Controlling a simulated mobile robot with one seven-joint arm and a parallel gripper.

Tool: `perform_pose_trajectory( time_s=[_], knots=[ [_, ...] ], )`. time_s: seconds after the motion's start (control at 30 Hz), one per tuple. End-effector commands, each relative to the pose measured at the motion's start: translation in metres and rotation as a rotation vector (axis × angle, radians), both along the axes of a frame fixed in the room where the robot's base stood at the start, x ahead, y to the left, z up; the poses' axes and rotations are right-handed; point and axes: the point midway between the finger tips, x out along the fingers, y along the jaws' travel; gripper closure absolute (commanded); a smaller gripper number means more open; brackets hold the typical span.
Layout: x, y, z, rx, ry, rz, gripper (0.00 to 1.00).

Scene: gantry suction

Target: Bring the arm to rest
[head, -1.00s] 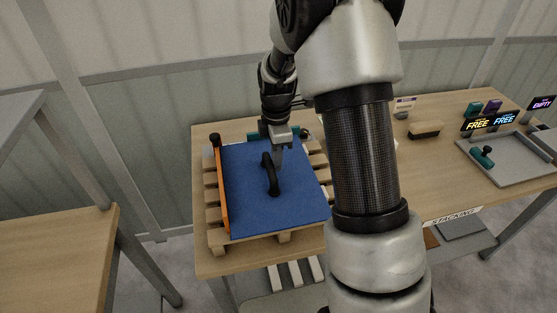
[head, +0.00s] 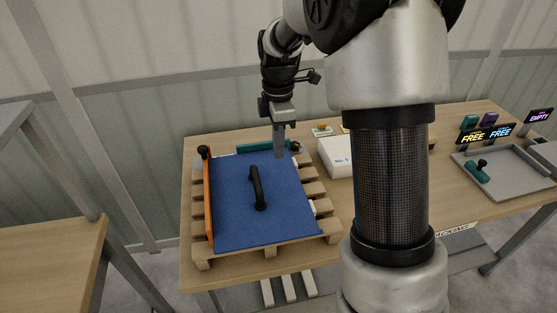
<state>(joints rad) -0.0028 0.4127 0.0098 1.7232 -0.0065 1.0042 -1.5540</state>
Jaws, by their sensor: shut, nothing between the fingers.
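My gripper (head: 279,154) hangs fingers-down above the far part of a blue panel (head: 233,215), with its fingers together and nothing between them. The blue panel lies on a wooden pallet (head: 320,232) and has a black handle (head: 258,188) standing up in its middle. My gripper is apart from the handle, behind it and to the right. My arm fills the right middle of the view and hides part of the table.
An orange strip (head: 208,200) with a black knob runs along the pallet's left side. A white box (head: 337,157) stands right of the pallet. A grey tray (head: 514,186) with a teal item and FREE signs (head: 486,134) are at the right. Another table (head: 45,262) is at left.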

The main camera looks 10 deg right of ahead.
Motion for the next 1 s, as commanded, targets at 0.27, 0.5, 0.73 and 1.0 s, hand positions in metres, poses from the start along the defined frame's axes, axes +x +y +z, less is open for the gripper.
perform_pose_trajectory(
  time_s=[0.27,0.5,0.73,1.0],
  knots=[
    [-0.002,0.0,0.015,0.0,-0.005,-0.012,1.0],
    [-0.049,-0.001,0.077,0.018,-0.114,-0.33,1.0],
    [-0.137,-0.004,0.133,0.12,-0.264,-0.855,1.0],
    [-0.22,-0.005,0.143,0.308,-0.369,-1.365,1.0]
  ],
)
